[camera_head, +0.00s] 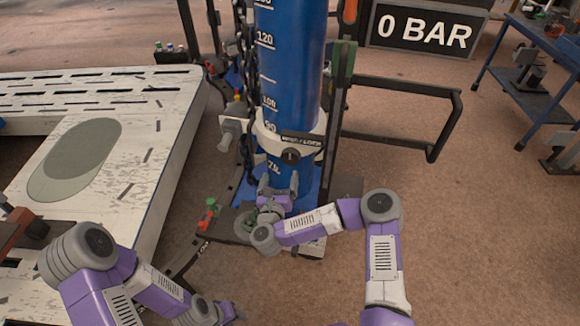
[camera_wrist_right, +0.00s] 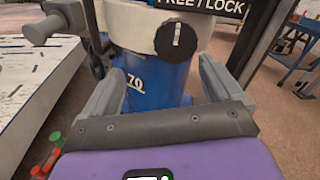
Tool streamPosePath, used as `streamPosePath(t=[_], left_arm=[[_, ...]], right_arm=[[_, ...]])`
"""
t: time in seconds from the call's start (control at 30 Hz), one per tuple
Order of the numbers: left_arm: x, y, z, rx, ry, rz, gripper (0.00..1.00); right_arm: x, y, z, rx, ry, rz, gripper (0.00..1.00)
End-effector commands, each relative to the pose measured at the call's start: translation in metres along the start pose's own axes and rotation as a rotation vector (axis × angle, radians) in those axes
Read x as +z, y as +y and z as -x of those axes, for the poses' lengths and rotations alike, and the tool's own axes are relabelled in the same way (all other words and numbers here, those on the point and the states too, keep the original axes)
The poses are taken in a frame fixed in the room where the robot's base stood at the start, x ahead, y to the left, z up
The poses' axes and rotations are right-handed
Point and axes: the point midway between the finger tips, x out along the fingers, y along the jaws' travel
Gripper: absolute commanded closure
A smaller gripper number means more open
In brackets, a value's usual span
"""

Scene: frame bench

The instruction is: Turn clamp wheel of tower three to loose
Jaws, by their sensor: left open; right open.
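A blue tower column (camera_head: 290,65) with white scale marks stands at the centre; no tower number is readable. A white collar (camera_head: 270,138) goes around it. On the collar's front is a round dark knob (camera_head: 291,156) with a white upright mark, under a FREE/LOCK label (camera_wrist_right: 205,5). The knob shows in the right wrist view (camera_wrist_right: 177,40), above and beyond the fingers. My right gripper (camera_head: 279,182) is open and empty, just below the knob in front of the column's lower part, apart from the knob. My left gripper (camera_head: 228,312) is open, low at the bottom, away from the tower.
A grey side handle (camera_head: 232,130) sticks out left of the collar. A slotted white bench (camera_head: 150,150) fills the left. Red and green pieces (camera_head: 208,214) are by the tower's foot. A black rail (camera_head: 440,125) and 0 BAR display (camera_head: 425,28) stand right.

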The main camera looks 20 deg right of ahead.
Motion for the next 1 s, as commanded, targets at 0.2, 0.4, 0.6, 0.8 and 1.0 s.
streamPosePath(t=[0.2, 0.4, 0.6, 0.8, 1.0], left_arm=[[0.000, -0.002, -0.005, 0.000, 0.000, 0.000, 0.60], [-0.001, -0.003, -0.009, 0.000, 0.001, 0.000, 0.60], [-0.001, -0.004, -0.012, 0.000, 0.001, 0.000, 0.60], [-0.001, -0.005, -0.013, 0.000, 0.000, 0.000, 0.60], [-0.001, -0.005, -0.012, 0.000, 0.000, 0.000, 0.60]], right_arm=[[0.001, -0.018, -0.016, -0.098, 0.003, -0.121, 0.07], [0.000, -0.021, -0.047, -0.098, 0.003, -0.118, 0.07], [0.001, -0.023, -0.072, -0.094, 0.003, -0.116, 0.07], [0.001, -0.023, -0.081, -0.091, 0.003, -0.115, 0.07], [0.001, -0.023, -0.081, -0.090, 0.003, -0.115, 0.09]])
